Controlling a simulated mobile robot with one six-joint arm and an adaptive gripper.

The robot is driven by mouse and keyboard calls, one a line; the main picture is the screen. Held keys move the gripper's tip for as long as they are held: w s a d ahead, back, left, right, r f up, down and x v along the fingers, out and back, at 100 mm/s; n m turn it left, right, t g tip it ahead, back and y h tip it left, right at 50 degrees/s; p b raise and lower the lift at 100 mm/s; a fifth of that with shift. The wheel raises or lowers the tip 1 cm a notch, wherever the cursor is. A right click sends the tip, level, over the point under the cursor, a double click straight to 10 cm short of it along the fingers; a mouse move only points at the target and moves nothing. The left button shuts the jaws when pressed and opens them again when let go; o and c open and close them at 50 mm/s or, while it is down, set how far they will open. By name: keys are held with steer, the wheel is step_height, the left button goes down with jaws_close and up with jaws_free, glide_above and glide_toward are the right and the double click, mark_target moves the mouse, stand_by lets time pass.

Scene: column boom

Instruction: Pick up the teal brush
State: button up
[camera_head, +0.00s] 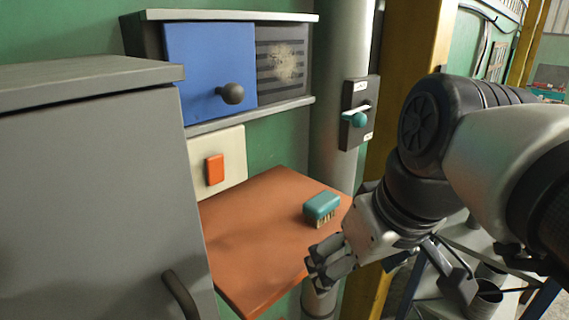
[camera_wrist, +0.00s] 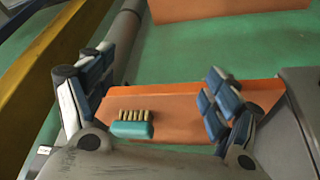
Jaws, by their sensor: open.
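The teal brush (camera_head: 321,206) sits on the orange-brown shelf (camera_head: 250,235), near its right end, with its tan bristles down. My gripper (camera_head: 325,262) is in front of the brush and a little lower in the head view, apart from it. In the wrist view, the brush (camera_wrist: 132,128) shows between the two fingers, closer to the left one, with its bristles toward the top of the picture. The fingers (camera_wrist: 155,95) are spread wide with nothing held between them. The shelf (camera_wrist: 175,105) also shows there beyond the brush.
A grey cabinet (camera_head: 95,190) with a dark handle stands at the left. Above the shelf are a box with a blue door (camera_head: 210,70) and a cream panel with an orange switch (camera_head: 215,170). A pipe with a teal-knobbed lever (camera_head: 357,118) and a yellow post (camera_head: 410,60) stand behind my arm.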

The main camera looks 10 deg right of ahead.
steer(key=w+d+r+n+g+y+p, duration=0.15)
steer(key=w+r, duration=0.25)
steer(key=r, duration=0.4)
steer(key=w+d+r+n+t+p, duration=0.1)
steer(key=w+d+r+n+p, duration=0.2)
steer(key=r, duration=0.6)
steer(key=b, duration=0.1)
glide_toward(323, 199)
steer(key=shift+n+g+y, duration=0.25)
steer(key=x, duration=0.5)
steer(key=shift+d+f, duration=0.1)
steer(key=shift+d, duration=0.1)
steer(key=x, duration=0.5)
steer(key=shift+w+a+f+p, duration=0.1)
steer(key=shift+w+f+p, duration=0.1)
steer(key=shift+w+p, duration=0.15)
steer(key=shift+s, duration=0.1)
steer(key=c, duration=1.1)
steer(key=shift+r, duration=0.15)
steer(key=shift+c, duration=0.2)
step_height(323, 199, up, 20)
steer(key=p, duration=0.2)
steer(key=shift+p, duration=0.35)
